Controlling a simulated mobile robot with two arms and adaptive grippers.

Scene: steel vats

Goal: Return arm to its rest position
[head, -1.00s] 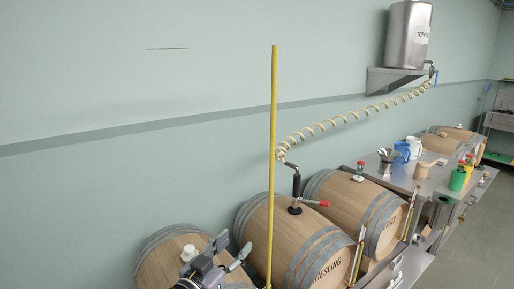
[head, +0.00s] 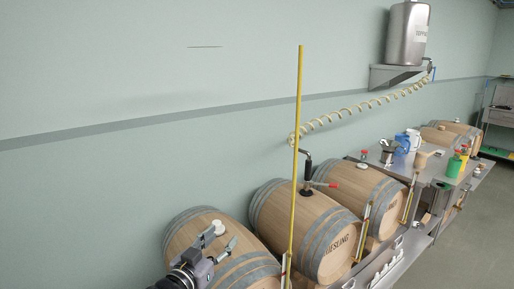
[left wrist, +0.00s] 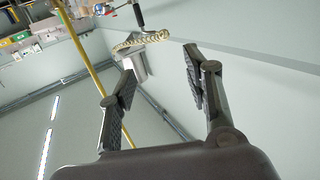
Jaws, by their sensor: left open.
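My left gripper (head: 222,250) is at the lower left of the head view, in front of the nearest barrel (head: 183,232). Its fingers are spread and nothing is between them. In the left wrist view the two fingers (left wrist: 160,92) stand apart, with only wall and distant things behind. The left arm runs out of the head view at the bottom. My right gripper is in neither view.
A white bung (head: 219,227) sits on the nearest barrel. The Riesling barrel (head: 325,262) and another barrel (head: 345,190) stand to the right. A thin yellow pole (head: 298,130) rises close to the gripper. A coiled hose (head: 345,113) hangs from the steel topping tank (head: 407,35).

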